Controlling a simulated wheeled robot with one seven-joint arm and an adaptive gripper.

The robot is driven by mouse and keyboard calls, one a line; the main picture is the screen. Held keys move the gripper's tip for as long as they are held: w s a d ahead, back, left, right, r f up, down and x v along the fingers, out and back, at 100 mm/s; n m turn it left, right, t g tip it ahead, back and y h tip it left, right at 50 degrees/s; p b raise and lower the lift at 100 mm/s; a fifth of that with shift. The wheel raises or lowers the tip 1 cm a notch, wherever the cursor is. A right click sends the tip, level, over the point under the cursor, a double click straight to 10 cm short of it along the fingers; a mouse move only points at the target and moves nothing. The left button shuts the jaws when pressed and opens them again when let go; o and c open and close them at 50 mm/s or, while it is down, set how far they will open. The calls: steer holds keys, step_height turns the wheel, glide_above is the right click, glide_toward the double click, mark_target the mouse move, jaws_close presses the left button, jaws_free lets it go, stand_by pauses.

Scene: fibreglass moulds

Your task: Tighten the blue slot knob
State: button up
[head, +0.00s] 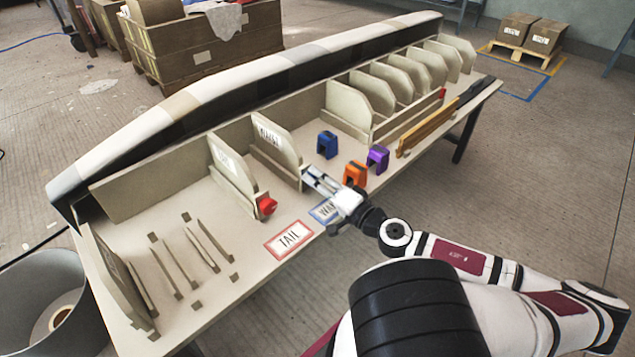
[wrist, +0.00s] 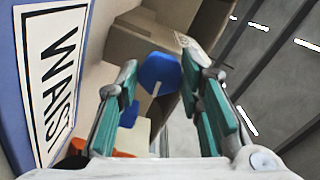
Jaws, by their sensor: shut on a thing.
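The blue slot knob (wrist: 160,72) shows in the wrist view as a rounded blue head with a pale line, in front of a beige slot panel. My gripper (wrist: 158,80) has its teal-padded fingers on either side of it and is shut on it. In the head view my gripper (head: 312,174) reaches the front end of the second slot (head: 275,145), and the knob is hidden behind the fingers. I cannot tell how far the knob is turned.
A red knob (head: 266,205) sits on the slot to the left. Blue (head: 327,145), orange (head: 354,173) and purple (head: 377,158) clamp-like blocks stand right of my gripper. The TAIL card (head: 289,240) and blue-edged card (head: 324,211) lie in front. A long mould (head: 250,80) runs along the back.

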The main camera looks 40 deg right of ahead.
steer(key=o, duration=1.2)
steer(key=shift+c, duration=0.2)
steer(key=shift+s, duration=0.15)
steer(key=s, duration=1.1)
steer(key=shift+s+d, duration=0.2)
steer(key=shift+s, duration=0.15)
